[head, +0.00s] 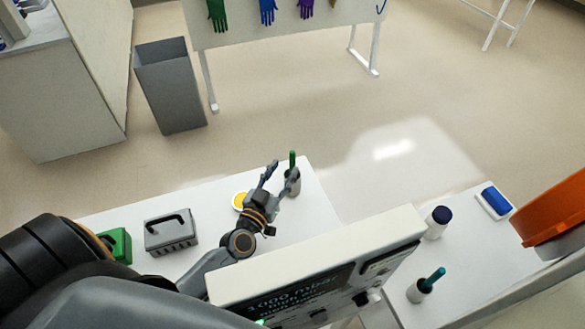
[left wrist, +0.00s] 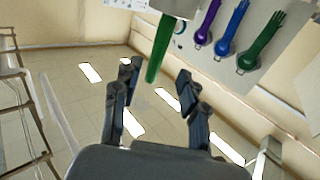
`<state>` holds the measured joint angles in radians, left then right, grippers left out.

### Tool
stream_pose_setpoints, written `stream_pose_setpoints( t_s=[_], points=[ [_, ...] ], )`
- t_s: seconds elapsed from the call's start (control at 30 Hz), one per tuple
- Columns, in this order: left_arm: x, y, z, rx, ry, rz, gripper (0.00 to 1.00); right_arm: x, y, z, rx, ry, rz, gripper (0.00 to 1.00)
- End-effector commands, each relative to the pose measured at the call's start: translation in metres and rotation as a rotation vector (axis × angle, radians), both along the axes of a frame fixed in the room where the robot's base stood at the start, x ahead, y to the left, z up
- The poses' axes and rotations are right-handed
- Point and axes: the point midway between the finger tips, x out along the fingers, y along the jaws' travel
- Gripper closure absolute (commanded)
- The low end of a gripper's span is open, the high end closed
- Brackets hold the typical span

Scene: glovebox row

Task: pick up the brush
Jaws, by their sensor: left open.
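A brush with a green handle (head: 292,160) stands upright in a small grey cup (head: 292,184) near the right end of the left white table. My left gripper (head: 281,174) is open and empty at the cup, with one finger overlapping the cup in the head view. In the left wrist view the green handle (left wrist: 159,52) shows between and beyond the open fingertips of the left gripper (left wrist: 157,73). Whether a finger touches it I cannot tell. The brush's lower end is hidden. My right gripper is not in view.
A yellow-and-white round dish (head: 240,201), a grey box with a handle (head: 170,233) and a green box (head: 118,244) stand left of the gripper. A white panel with a display (head: 320,265) stands close in front. A bin (head: 171,86) stands on the floor.

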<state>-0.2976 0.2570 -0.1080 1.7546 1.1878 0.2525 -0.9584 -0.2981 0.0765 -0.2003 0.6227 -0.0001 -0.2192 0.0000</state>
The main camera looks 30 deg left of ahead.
Motion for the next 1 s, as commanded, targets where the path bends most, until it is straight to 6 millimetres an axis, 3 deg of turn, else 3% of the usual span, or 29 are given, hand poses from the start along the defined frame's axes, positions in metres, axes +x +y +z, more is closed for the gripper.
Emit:
stream_pose_setpoints(
  t_s=[0.4, 0.7, 0.9, 1.0],
  points=[
    [0.049, -0.003, -0.007, 0.002, -0.002, 0.001, 0.57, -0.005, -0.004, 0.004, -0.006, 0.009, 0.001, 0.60],
    [0.054, -0.003, -0.008, 0.001, 0.000, 0.000, 0.57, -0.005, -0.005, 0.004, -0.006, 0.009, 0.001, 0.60],
    [0.054, -0.003, -0.008, 0.001, 0.000, 0.000, 0.98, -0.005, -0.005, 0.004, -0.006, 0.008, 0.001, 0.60],
    [0.054, -0.003, -0.008, 0.001, 0.000, 0.000, 1.00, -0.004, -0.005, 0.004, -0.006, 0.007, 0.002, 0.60]
  ],
)
